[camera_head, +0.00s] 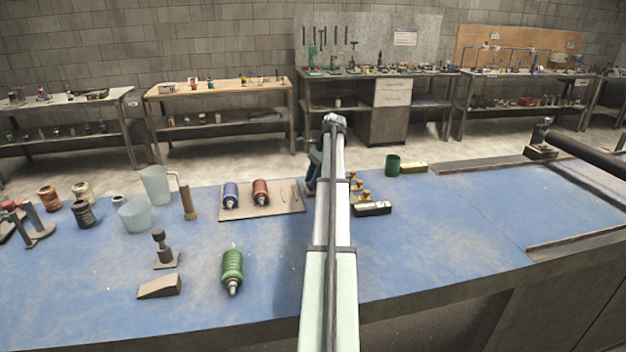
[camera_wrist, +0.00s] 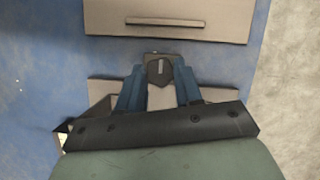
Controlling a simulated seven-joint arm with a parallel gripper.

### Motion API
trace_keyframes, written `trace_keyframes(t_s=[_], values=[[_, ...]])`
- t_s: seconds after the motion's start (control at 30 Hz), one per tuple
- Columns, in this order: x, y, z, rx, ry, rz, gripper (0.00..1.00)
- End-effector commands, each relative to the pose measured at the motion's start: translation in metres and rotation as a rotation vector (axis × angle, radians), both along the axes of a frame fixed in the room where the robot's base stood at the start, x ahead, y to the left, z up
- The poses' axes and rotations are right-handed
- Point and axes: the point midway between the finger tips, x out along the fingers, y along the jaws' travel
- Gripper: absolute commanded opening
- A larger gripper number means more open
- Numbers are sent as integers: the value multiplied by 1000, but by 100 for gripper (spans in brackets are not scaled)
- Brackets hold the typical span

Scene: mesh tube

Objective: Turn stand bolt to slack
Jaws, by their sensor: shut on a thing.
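In the head view, my arm hides the bolt and most of the stand. Only a blue part of my gripper (camera_head: 312,182) shows at the arm's left edge, low over the blue bench, right of the tan board.
The tan board (camera_head: 265,212) holds a blue spool-like part (camera_head: 231,195) and a red one (camera_head: 261,192). A green one (camera_head: 232,270) lies nearer. A dark post on a base (camera_head: 162,250) and a wedge (camera_head: 160,286) stand left. Brass pieces and a black-white block (camera_head: 373,208) lie right of my arm.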

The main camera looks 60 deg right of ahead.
Motion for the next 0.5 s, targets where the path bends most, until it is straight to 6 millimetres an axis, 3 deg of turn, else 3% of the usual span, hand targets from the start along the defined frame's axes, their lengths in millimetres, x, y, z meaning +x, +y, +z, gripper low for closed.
trace_keyframes(t_s=[0.5], values=[[2, -1, 0, -1, -1, 233, 4]])
